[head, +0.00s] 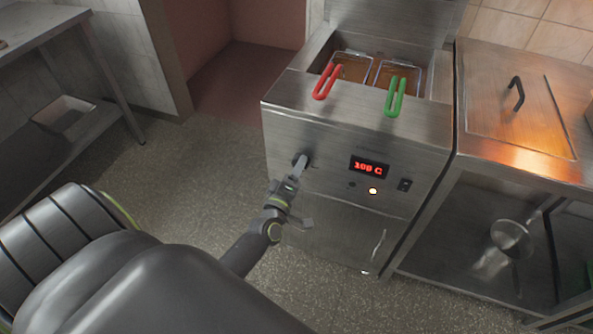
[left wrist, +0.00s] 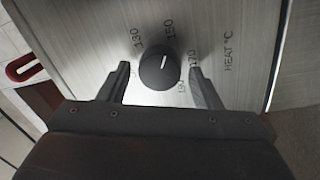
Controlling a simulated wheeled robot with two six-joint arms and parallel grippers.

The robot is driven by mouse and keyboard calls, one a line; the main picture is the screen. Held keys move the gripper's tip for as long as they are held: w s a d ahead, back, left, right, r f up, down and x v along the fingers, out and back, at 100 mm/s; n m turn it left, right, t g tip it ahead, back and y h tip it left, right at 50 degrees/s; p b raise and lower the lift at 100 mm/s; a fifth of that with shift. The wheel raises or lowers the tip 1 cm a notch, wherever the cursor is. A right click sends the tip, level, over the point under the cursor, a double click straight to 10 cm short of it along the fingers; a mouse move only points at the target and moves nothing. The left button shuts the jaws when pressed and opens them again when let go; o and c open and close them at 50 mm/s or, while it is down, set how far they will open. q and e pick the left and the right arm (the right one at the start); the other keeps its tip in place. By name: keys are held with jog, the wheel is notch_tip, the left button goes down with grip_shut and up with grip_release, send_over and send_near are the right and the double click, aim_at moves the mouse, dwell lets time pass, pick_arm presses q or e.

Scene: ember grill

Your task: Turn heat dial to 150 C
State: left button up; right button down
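The black round heat dial (left wrist: 158,68) is on the steel fryer front (head: 345,140). Its white mark points roughly toward the printed 150; 130, 170 and a partly covered number also ring it. My left gripper (left wrist: 160,73) is open, with one finger on each side of the dial. Gaps show between the fingers and the dial in the left wrist view. In the head view my left gripper (head: 296,176) is at the dial (head: 302,161) and partly hides it. The red display (head: 369,168) reads about 108 C; its last digit is unclear. My right gripper is not in view.
A lit lamp (head: 373,191) and a black switch (head: 405,185) are right of the dial. Red (head: 327,82) and green (head: 395,96) basket handles overhang the fryer's top front edge. A steel counter (head: 520,110) adjoins on the right. Floor to the left is clear.

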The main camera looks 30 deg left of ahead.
pick_arm(q)
jog(key=shift+o, duration=0.3)
jog(key=b+v, duration=0.8)
jog(key=v, duration=0.9)
jog(key=shift+s, duration=0.2)
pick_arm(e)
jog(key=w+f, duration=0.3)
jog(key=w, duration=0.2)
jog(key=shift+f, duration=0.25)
pick_arm(q)
jog(key=shift+d, duration=0.1)
